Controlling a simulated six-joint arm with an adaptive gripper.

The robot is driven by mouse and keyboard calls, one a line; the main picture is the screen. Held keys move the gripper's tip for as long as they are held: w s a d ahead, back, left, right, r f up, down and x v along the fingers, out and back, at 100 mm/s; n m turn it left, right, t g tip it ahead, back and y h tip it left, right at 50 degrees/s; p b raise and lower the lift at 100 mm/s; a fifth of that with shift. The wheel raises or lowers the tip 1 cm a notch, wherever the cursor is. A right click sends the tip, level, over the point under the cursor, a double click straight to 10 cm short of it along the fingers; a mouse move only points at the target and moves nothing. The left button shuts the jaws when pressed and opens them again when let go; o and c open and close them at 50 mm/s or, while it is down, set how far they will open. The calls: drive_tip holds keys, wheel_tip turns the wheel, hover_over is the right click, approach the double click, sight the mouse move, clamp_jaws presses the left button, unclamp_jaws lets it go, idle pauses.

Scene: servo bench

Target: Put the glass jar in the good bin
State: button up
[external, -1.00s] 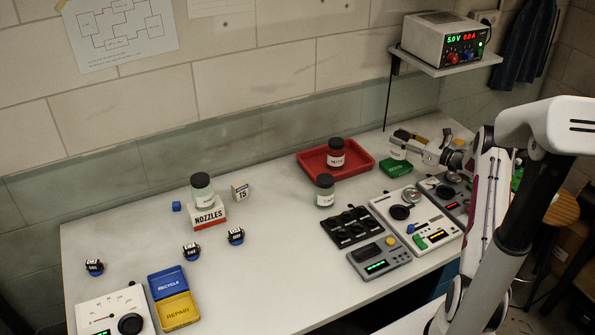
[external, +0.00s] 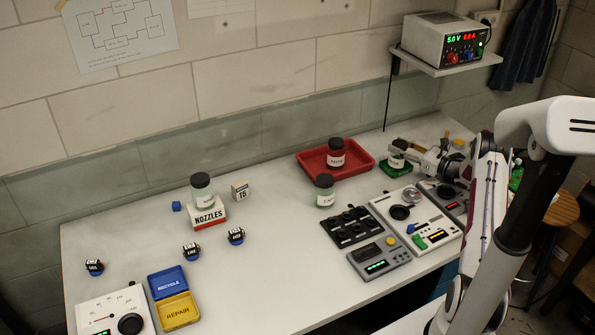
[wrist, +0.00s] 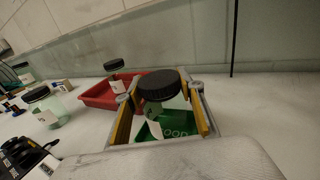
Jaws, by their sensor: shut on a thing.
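The glass jar (external: 396,161) with a dark lid and pale label is held upright between the fingers of my gripper (external: 401,155) at the back right. The jar lies low over or inside the green good bin (external: 383,172); I cannot tell whether its base touches the bin floor. In the wrist view, the jar's dark lid (wrist: 158,85) is between my gripper's yellow-sided fingers (wrist: 161,121). The good bin (wrist: 178,131) shows below, its white lettering partly covered by the jar and fingers.
A red tray (external: 310,164) holding another jar (external: 337,159) is left of the good bin. A similar jar (external: 325,197) stands in front, and another (external: 202,190) stands on the nozzles box (external: 208,217). Instrument panels (external: 415,215) lie in front of my gripper.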

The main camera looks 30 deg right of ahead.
drive_tip(key=o, duration=1.6)
drive_tip(key=shift+f, duration=0.1)
drive_tip(key=shift+c, duration=0.2)
drive_tip(key=v, duration=1.2)
